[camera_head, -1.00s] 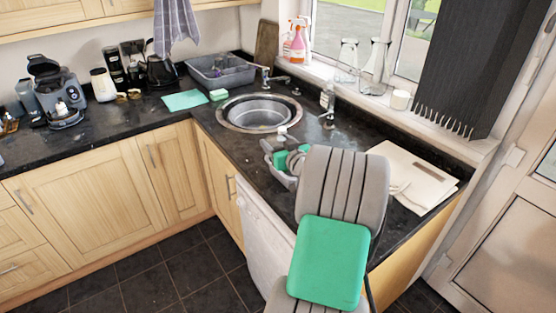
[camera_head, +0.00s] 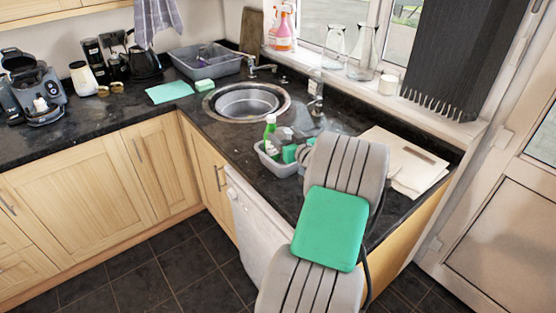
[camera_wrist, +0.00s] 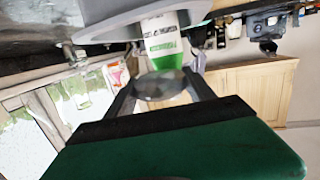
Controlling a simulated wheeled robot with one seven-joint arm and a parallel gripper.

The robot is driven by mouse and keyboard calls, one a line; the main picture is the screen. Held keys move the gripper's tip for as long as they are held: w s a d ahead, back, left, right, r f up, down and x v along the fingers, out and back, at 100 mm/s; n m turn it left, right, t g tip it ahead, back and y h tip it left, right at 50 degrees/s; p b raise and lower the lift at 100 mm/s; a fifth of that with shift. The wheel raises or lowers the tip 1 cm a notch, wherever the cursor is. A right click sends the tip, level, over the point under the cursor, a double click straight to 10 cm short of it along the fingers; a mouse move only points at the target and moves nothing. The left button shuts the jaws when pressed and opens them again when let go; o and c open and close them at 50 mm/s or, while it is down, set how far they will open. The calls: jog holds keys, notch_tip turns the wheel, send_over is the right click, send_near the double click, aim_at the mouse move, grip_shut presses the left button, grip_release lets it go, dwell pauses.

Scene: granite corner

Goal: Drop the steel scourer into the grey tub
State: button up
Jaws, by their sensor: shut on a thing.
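The steel scourer (camera_wrist: 164,86) is a rounded silvery-grey lump between the two dark fingers of my gripper (camera_wrist: 162,88) in the wrist view. My gripper is shut on it. The grey tub (camera_head: 266,163) stands on the dark worktop, right of the round sink, with a green bottle (camera_head: 269,130) and other green items in it. Its pale grey wall (camera_wrist: 105,30) also shows at the top of the wrist view, with a white-and-green bottle (camera_wrist: 162,42) just beyond the scourer. In the head view my arm hides most of the gripper, close to the tub.
A larger grey basin (camera_head: 222,68) sits behind the sink (camera_head: 246,103). A pale folded item (camera_head: 405,160) lies on the worktop to the right. Glass carafes (camera_head: 361,55) stand on the windowsill. The worktop left of the tub is fairly clear.

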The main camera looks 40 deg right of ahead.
jog(key=o, duration=1.5)
jog(key=shift+a+f, duration=0.15)
jog(key=shift+f, duration=0.5)
jog(key=shift+c, duration=0.2)
jog(key=o, duration=0.4)
jog(key=shift+r, duration=0.2)
jog(key=b+v, duration=0.2)
jog(key=v, duration=0.5)
jog(key=shift+s, duration=0.35)
jog(key=shift+r, duration=0.1)
